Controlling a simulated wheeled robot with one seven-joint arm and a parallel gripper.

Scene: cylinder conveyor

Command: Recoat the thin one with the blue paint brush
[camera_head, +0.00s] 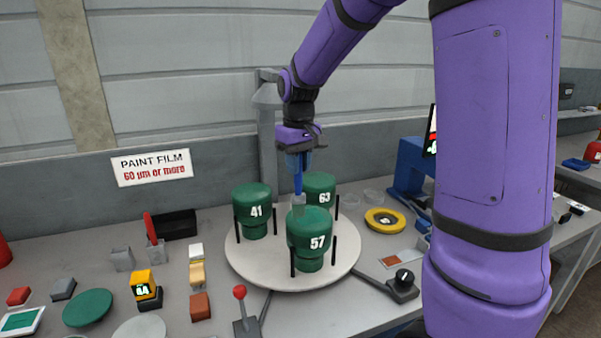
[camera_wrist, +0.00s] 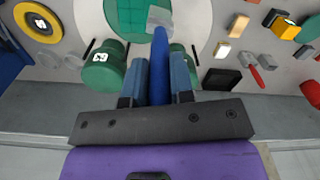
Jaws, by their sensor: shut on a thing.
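My gripper (camera_head: 299,158) is shut on the blue paint brush (camera_head: 298,184) and holds it upright, bristles down, over the turntable (camera_head: 240,264). The brush also shows between my fingers in the wrist view (camera_wrist: 161,62). Its pale bristles overlap the top of green cylinder 57 (camera_head: 307,238) in the head view; I cannot tell whether they touch. Green cylinder 41 (camera_head: 251,205) stands at the left and green cylinder 63 (camera_head: 322,188) at the back right, partly behind the brush. All three stand upright between black posts. Which coat is thin cannot be seen.
A sign (camera_head: 152,168) reads "PAINT FILM 60 µm or more". A yellow gauge (camera_head: 143,284), a green disc (camera_head: 88,307), a red-handled brush (camera_head: 152,236) and small blocks lie left. A red-knobbed lever (camera_head: 240,293) stands in front.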

